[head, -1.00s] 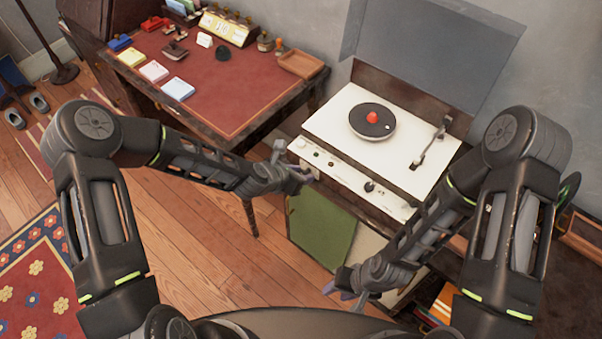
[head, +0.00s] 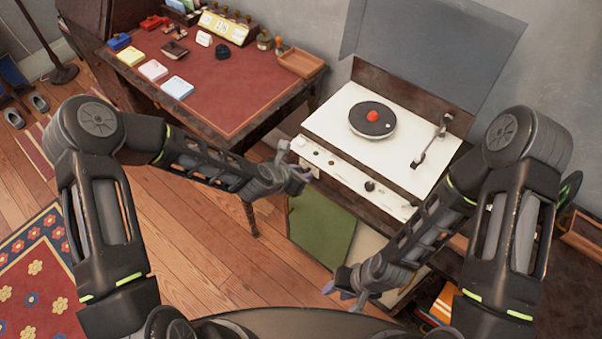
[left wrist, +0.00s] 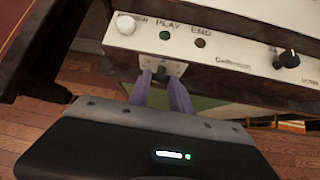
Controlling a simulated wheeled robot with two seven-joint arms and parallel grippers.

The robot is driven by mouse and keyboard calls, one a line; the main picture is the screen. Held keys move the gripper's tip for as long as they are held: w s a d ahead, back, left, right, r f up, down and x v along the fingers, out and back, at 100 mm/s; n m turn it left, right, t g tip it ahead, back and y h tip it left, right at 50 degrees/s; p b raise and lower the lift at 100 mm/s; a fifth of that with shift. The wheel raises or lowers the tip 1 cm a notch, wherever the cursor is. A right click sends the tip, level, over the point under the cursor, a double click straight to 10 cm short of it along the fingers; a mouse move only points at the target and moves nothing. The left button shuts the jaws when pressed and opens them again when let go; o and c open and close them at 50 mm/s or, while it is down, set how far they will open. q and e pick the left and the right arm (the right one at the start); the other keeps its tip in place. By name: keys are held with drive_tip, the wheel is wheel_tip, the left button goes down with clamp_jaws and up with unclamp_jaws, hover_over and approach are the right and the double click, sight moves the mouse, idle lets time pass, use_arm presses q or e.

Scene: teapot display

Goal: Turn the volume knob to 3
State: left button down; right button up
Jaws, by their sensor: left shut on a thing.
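The white record player (head: 340,140) has a front panel with a white knob (left wrist: 126,25) at its left end and a black knob (left wrist: 287,59) farther right; the black knob also shows in the head view (head: 369,186). I cannot read which is the volume knob. My left gripper (head: 308,174) is at the player's left front. In the left wrist view its purple fingers (left wrist: 163,85) are shut on a small metal fitting (left wrist: 162,68) below the panel's PLAY and END lamps, apart from both knobs. My right gripper (head: 342,291) is low in front, open and empty.
A red-topped desk (head: 215,85) with stamps, notepads and a wooden tray (head: 301,64) stands left of the player. The player's lid (head: 430,50) is raised. A green panel (head: 320,228) and shelf with books (head: 440,305) are below.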

use_arm(q)
drive_tip(key=shift+s+d+f+m+t+y+b, duration=0.15)
drive_tip(key=shift+m+t+y+b, duration=0.65)
drive_tip(key=shift+b, duration=1.2)
drive_tip(key=shift+s+d+m+t+y+b, duration=0.15)
drive_tip(key=shift+m+t+y+b, duration=0.6)
drive_tip(key=shift+b, duration=1.2)
drive_tip(key=shift+n+y, duration=0.25)
drive_tip(key=c, duration=1.2)
unclamp_jaws()
